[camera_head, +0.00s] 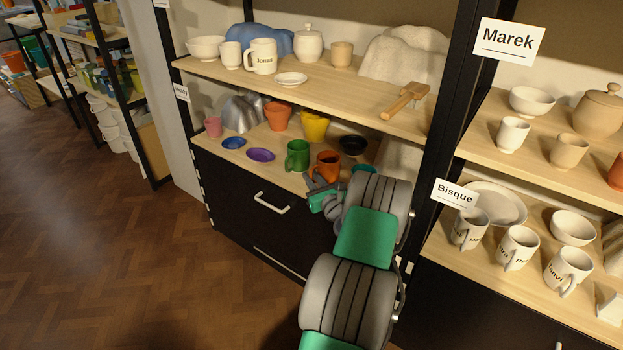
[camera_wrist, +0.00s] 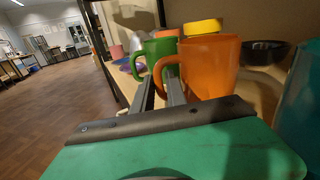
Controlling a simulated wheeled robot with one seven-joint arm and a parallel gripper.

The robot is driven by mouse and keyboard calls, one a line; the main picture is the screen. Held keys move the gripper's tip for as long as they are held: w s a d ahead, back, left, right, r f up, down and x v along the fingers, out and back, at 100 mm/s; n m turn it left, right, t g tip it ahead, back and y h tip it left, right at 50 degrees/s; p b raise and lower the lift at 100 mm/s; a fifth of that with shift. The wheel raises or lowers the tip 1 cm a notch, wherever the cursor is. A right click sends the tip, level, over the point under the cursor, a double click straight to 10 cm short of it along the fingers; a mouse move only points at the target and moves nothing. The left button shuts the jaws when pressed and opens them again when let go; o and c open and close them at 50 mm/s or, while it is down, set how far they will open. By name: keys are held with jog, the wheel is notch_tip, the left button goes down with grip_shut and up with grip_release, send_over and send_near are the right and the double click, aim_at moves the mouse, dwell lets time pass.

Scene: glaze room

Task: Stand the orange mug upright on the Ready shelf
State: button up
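The orange mug (camera_head: 327,164) is upright at the front of the lower shelf (camera_head: 222,154), the level below the Ready label (camera_head: 181,92). In the wrist view the orange mug (camera_wrist: 212,68) is close ahead, with its handle toward the left. My gripper (camera_head: 318,190) is at the shelf's front edge, just before the mug. In the wrist view my gripper's (camera_wrist: 161,84) two dark fingers are apart, with the handle at or between their tips. I cannot tell whether they touch it. The mug's base is partly hidden by my gripper.
A green mug (camera_head: 298,155) stands close left of the orange one. A teal piece (camera_head: 364,170) and a black bowl (camera_head: 353,145) are to its right and behind. A yellow pot (camera_head: 315,127) stands behind. Purple (camera_head: 261,155) and blue (camera_head: 233,143) dishes lie left, with bare shelf around them.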

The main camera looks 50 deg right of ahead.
jog(key=o, duration=0.4)
jog(key=shift+c, duration=0.2)
jog(key=p+v, duration=0.1)
jog(key=v, duration=0.7)
jog(key=w+a+r+n+g+y+p, duration=0.25)
jog(key=w+a+r+n+p, duration=0.2)
jog(key=a+n, duration=0.35)
jog(key=w+a+r+n+g+y+p, duration=0.1)
jog(key=w+a+r+n+y+p, duration=0.4)
jog(key=a, duration=0.5)
jog(key=w+a+r+n+g+y+p, duration=0.25)
jog(key=a+r+n, duration=0.35)
jog(key=a+n, duration=0.3)
jog(key=s+a+r+n+g+p, duration=0.35)
jog(key=a+r+n+p, duration=0.4)
jog(key=a, duration=0.45)
jog(key=s+a+r+n+g+h+p, duration=0.1)
jog(key=s+a+r+n+g+p, duration=0.1)
jog(key=s+r+n, duration=0.3)
jog(key=s+a+r+n+g+h+p, duration=0.1)
jog(key=s+a+r+n+p, duration=0.3)
jog(key=s, duration=0.7)
notch_tip(320, 180, up, 2)
jog(key=shift+s+a+r+n+g+h+p, duration=0.2)
jog(key=shift+s+a+n+g+h+p, duration=0.25)
jog(key=shift+n, duration=0.5)
